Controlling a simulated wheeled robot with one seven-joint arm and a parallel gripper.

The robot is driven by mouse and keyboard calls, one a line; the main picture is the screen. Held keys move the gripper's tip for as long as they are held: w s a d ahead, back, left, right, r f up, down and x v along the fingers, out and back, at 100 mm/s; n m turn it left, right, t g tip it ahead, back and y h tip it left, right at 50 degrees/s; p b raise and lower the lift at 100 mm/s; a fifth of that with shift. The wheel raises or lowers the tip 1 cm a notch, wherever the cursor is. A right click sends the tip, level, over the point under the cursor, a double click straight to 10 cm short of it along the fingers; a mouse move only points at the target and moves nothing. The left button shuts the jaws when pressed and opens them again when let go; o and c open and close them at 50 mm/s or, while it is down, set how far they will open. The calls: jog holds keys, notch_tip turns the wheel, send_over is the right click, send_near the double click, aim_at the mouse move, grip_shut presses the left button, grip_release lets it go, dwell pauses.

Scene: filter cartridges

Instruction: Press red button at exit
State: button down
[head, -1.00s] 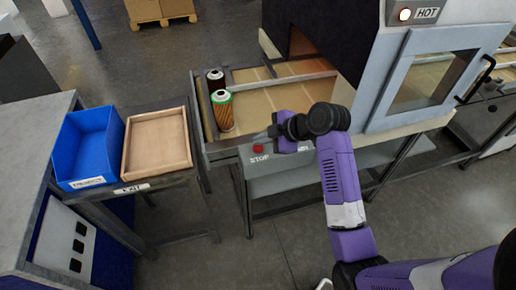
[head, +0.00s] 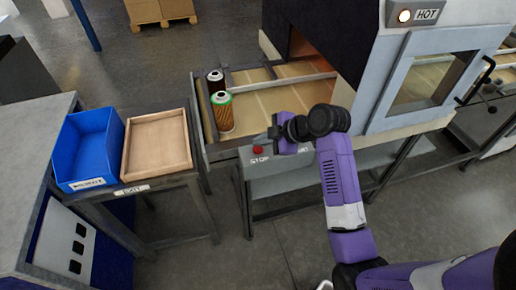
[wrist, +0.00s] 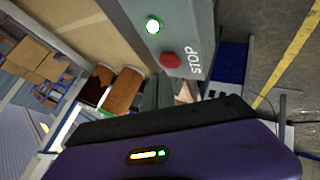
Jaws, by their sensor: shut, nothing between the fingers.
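The red button (head: 258,149) sits on the grey panel at the exit end of the conveyor, beside the STOP lettering. In the wrist view the red button (wrist: 170,60) shows clearly, with STOP to its right and a lit green button (wrist: 153,25) above it. My gripper (head: 272,132) is shut and empty, beside and to the upper right of the red button in the head view. In the wrist view its dark fingers (wrist: 158,91) appear just below the red button. A gap between fingers and button seems to show there.
Two filter cartridges, one orange with a green rim (head: 223,112) and one dark (head: 215,81), stand on the conveyor end. A blue bin (head: 88,148) and a wooden tray (head: 158,171) stand at left. The HOT oven (head: 420,70) is at right.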

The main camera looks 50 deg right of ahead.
aim_at(261, 150)
jog(key=shift+f, duration=0.15)
dwell(0.7)
jog(key=shift+f, duration=0.3)
jog(key=shift+f+b, duration=0.4)
jog(key=shift+b, duration=0.1)
dwell(0.8)
jog(key=shift+r, duration=0.1)
jog(key=shift+r+p, duration=0.75)
jog(key=shift+r+p, duration=2.1)
jog(key=shift+r, duration=0.45)
